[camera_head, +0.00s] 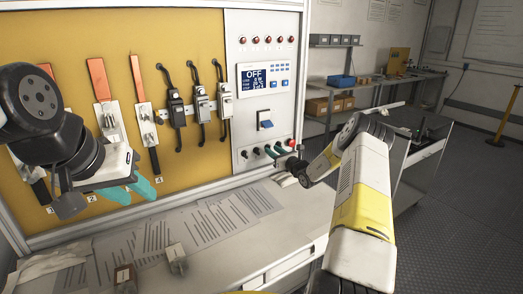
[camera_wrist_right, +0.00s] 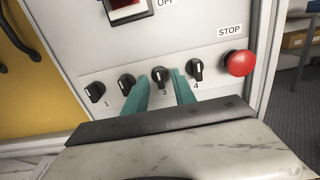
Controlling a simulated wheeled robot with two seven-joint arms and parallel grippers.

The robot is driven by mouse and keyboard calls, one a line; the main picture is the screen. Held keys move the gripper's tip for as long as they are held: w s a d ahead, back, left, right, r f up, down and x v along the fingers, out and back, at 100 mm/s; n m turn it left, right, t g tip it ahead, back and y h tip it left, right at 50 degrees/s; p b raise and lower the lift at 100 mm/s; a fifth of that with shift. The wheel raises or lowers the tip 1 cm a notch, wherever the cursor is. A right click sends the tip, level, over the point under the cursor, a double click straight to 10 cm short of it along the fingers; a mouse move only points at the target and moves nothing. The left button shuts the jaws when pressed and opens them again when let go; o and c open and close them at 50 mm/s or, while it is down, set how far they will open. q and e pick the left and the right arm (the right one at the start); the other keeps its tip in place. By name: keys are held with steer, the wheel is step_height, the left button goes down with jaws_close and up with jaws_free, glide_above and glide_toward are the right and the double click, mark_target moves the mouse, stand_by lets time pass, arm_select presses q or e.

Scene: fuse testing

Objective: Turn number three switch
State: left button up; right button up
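The number three switch (camera_wrist_right: 160,76) is a black rotary knob on the white panel, above the label 3. In the right wrist view my right gripper (camera_wrist_right: 159,84) is open, with one teal finger on each side of this knob. Visible gaps lie between fingers and knob; I cannot tell how deep the tips reach. In the head view my right arm (camera_head: 362,190) reaches to the panel's lower right, and its fingertips are hard to make out. My left gripper (camera_head: 131,191) is open and empty in front of the yellow board, its teal fingers apart.
Similar knobs sit close by: switch 1 (camera_wrist_right: 95,92), switch 2 (camera_wrist_right: 127,84) and switch 4 (camera_wrist_right: 196,70). A red STOP button (camera_wrist_right: 238,63) is to the right. A display (camera_head: 266,77) reads OFF. Papers (camera_head: 215,220) and small blocks lie on the desk.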

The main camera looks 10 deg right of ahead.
steer(key=shift+x, duration=0.85)
jaws_close()
steer(key=shift+m, duration=0.3)
steer(key=m, duration=1.1)
steer(key=shift+d+f, duration=0.1)
steer(key=shift+f, duration=0.05)
steer(key=shift+m, duration=0.3)
